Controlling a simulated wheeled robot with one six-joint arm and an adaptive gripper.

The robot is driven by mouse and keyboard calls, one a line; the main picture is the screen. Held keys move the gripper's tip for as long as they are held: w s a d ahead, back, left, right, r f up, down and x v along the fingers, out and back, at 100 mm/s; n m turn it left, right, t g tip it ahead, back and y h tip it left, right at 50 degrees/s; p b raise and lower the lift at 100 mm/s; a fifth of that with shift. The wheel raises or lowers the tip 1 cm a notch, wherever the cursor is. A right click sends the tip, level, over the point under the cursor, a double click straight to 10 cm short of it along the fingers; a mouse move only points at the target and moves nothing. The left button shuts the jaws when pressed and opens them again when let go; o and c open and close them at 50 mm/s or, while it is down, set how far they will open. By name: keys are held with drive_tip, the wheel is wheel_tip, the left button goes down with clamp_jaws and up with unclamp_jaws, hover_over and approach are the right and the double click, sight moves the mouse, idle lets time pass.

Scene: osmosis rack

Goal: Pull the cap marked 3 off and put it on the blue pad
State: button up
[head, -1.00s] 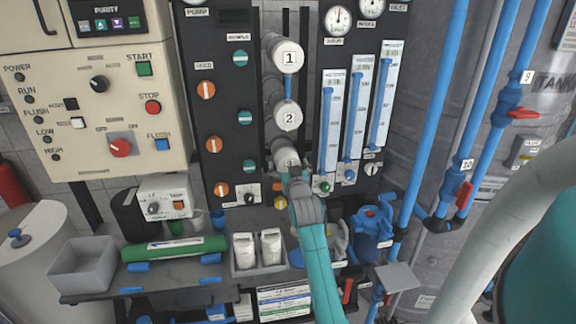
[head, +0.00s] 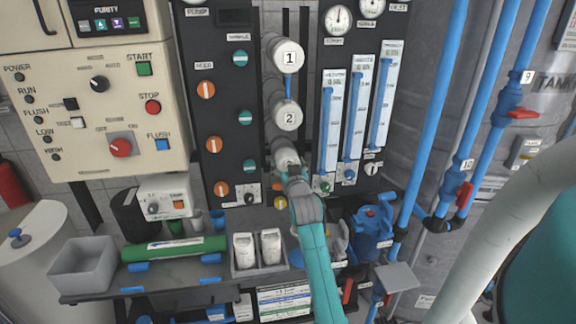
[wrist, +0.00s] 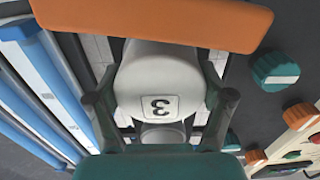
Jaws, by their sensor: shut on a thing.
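The white cap marked 3 (head: 286,156) is at the front end of the lowest of three stacked white tubes in the head view. In the wrist view the cap (wrist: 158,82) fills the middle, with its 3 upside down. My gripper (head: 288,172) is shut on this cap, with one finger on each side; both fingers show in the wrist view (wrist: 161,118). I cannot see a gap between cap and tube. A blue patch (head: 297,258) on the bench, partly behind my arm, may be the blue pad; I cannot tell for sure.
Caps marked 1 (head: 289,57) and 2 (head: 288,117) sit above. A black valve panel (head: 228,120) stands left and flow meters (head: 355,115) right. Below, the bench holds a tray of white cartridges (head: 258,270), a green cylinder (head: 174,248) and a blue pump (head: 372,222).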

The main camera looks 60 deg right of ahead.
drive_tip(key=shift+s+a, duration=0.1)
drive_tip(key=shift+a, duration=0.05)
drive_tip(key=shift+v, duration=2.05)
drive_tip(key=shift+s+a, duration=0.1)
drive_tip(key=v, duration=0.6)
drive_tip(key=shift+s+a, duration=0.3)
idle(0.4)
